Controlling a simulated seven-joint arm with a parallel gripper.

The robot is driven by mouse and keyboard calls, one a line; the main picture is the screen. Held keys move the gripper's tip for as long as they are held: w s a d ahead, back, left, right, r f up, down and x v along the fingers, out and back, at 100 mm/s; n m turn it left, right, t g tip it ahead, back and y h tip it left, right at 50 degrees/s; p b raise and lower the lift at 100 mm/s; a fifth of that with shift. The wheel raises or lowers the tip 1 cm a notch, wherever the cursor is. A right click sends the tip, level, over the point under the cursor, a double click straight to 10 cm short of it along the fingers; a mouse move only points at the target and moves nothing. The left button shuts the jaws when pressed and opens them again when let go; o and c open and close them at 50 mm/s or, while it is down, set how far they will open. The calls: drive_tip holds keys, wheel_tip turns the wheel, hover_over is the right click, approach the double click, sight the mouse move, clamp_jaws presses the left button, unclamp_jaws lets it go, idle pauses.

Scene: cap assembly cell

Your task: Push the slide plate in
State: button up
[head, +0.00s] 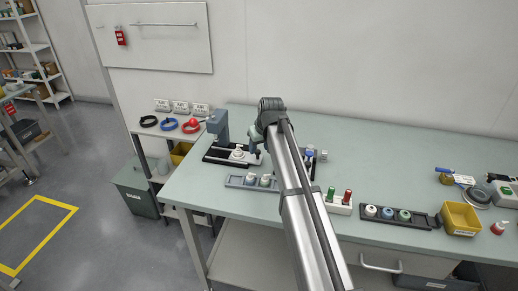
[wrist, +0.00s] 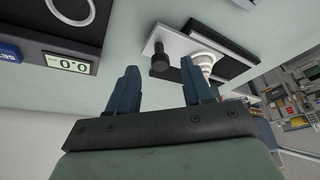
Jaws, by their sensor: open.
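The white slide plate (head: 246,158) sits on the black base (head: 215,155) at the left part of the table, beside a grey upright press (head: 218,124). A white stepped round part (head: 238,150) stands on the plate. In the wrist view the slide plate (wrist: 154,40) carries a black knob (wrist: 158,60) at its near end, and the white part (wrist: 203,62) lies behind my right finger. My gripper (wrist: 159,67) is open and empty, its blue fingers apart with the knob between them in the picture; contact cannot be told. In the head view my gripper (head: 255,148) is close to the plate's right end.
A grey tray (head: 240,182) with round parts lies in front of the base. A white holder (head: 338,207) with red and green parts, a black tray (head: 395,219) and a yellow bin (head: 461,218) stand rightward. A device with a display (wrist: 67,64) shows in the wrist view.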

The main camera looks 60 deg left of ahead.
drive_tip(key=shift+x, duration=0.8)
drive_tip(key=shift+c, duration=0.4)
clamp_jaws()
